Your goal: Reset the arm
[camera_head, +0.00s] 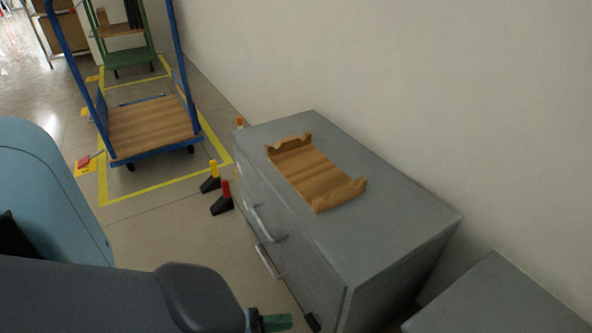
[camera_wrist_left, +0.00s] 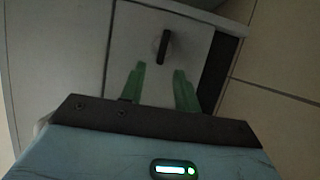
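My left gripper (camera_wrist_left: 158,72) shows its two green fingers spread apart with nothing between them in the left wrist view. Beyond the fingertips is a dark bar-shaped handle (camera_wrist_left: 165,47) on a pale panel, apart from the fingers as far as I can tell. In the head view my left arm comes in along the bottom, and a green fingertip (camera_head: 277,322) shows at the bottom edge, in front of the grey cabinet. My right gripper is in neither view.
An empty wooden cradle (camera_head: 318,177) with notched ends sits on the grey cabinet (camera_head: 395,205), whose front has handles (camera_head: 268,262). A second grey top (camera_head: 500,300) stands at the lower right. A blue trolley (camera_head: 150,125) stands inside yellow floor lines. A wall runs behind the cabinet.

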